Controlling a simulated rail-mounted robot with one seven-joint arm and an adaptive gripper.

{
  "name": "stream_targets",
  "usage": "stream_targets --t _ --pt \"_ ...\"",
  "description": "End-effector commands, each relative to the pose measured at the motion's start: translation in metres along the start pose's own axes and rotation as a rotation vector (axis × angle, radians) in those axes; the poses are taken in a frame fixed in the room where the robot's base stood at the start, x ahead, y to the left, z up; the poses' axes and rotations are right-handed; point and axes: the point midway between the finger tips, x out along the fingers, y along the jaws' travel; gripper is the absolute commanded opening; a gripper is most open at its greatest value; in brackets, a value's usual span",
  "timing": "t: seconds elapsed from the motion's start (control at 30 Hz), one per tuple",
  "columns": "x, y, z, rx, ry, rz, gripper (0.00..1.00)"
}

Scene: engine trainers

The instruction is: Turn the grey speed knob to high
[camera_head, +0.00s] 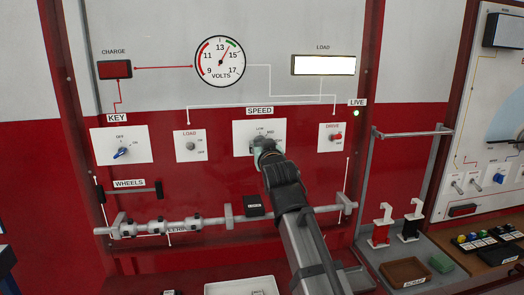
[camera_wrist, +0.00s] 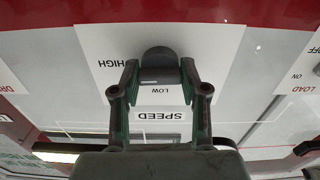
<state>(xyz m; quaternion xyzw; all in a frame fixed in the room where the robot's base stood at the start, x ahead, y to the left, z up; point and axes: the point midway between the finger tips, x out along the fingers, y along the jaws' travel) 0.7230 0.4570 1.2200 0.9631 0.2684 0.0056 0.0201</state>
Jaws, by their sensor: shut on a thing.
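The grey speed knob (camera_wrist: 160,60) sits on a white plate (camera_head: 241,129) labelled SPEED on the red panel. In the wrist view, which is upside down, the knob is between the two fingers of my gripper (camera_wrist: 159,80), and they are shut on it. The word LOW shows just below the knob, and HIGH shows to its left. In the head view my gripper (camera_head: 264,150) covers most of the knob, and LOW and another label show above it. I cannot tell which mark the knob points to.
A voltmeter (camera_head: 220,61) and a lit white LOAD lamp (camera_head: 323,65) are above. The key switch (camera_head: 122,152), load switch (camera_head: 190,146) and red drive switch (camera_head: 335,137) flank the plate. A grey shaft (camera_head: 180,227) runs below.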

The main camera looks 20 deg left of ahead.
Motion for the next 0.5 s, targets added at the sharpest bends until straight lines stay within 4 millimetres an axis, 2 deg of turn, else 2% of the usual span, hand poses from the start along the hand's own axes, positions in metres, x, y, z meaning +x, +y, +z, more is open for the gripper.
stream_targets --t 0.5 --pt "0.0011 0.0000 -0.0019 0.060 0.003 0.000 0.09"
